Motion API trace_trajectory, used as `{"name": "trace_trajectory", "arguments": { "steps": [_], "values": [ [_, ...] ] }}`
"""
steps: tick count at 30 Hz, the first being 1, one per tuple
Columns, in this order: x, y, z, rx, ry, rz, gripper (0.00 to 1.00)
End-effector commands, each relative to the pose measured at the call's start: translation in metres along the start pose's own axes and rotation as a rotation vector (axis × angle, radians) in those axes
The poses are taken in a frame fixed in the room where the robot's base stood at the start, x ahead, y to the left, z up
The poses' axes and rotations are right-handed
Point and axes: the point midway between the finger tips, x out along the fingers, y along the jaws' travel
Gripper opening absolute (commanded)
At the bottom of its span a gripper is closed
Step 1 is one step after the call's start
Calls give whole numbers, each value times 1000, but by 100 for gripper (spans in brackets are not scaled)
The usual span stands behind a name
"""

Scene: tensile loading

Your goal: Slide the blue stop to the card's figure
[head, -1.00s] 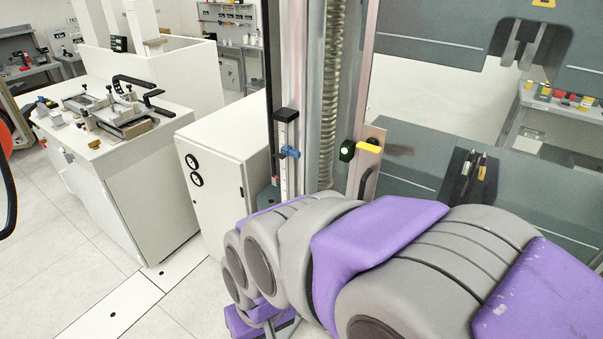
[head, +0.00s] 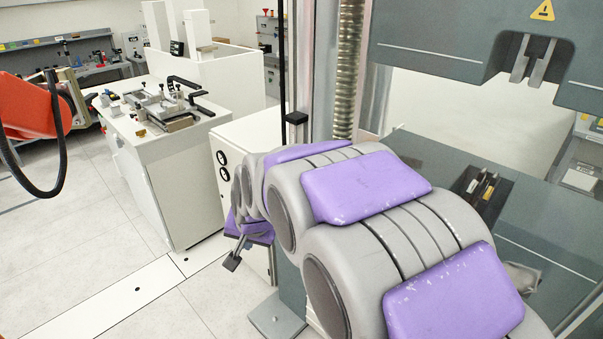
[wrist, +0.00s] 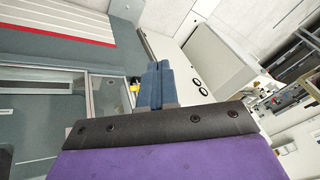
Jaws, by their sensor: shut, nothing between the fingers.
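My gripper (wrist: 158,66) is shut and empty in the wrist view, its two blue-grey fingers side by side. A small yellow and black part (wrist: 134,86) shows just left of the fingers; I cannot tell how far it is from them. In the head view my arm covers the rail that carries the blue stop; only the rail's black top cap (head: 297,118) shows beside the column. The blue stop is hidden in the head view, and I cannot pick it out in the wrist view. No readable card or figure shows.
A white cabinet (head: 228,133) with two black dials stands left of the column. A white bench (head: 165,125) with a clamp fixture is farther left. The grey machine crosshead (head: 440,48) is at upper right. An orange body with a black cable (head: 30,108) hangs at left. Floor at lower left is clear.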

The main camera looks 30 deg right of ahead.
Motion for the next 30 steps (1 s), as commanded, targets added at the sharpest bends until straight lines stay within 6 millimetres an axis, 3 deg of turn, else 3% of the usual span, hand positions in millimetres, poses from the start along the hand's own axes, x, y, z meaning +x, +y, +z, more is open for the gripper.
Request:
{"name": "trace_trajectory", "arguments": {
  "steps": [3,15,24,30],
  "values": [
    [29,-28,-54,124,104,-75,0],
    [102,-113,-207,538,432,-390,0],
    [145,-131,-302,843,632,-691,0],
    [170,-131,-344,1025,743,-917,0]
  ]
}}
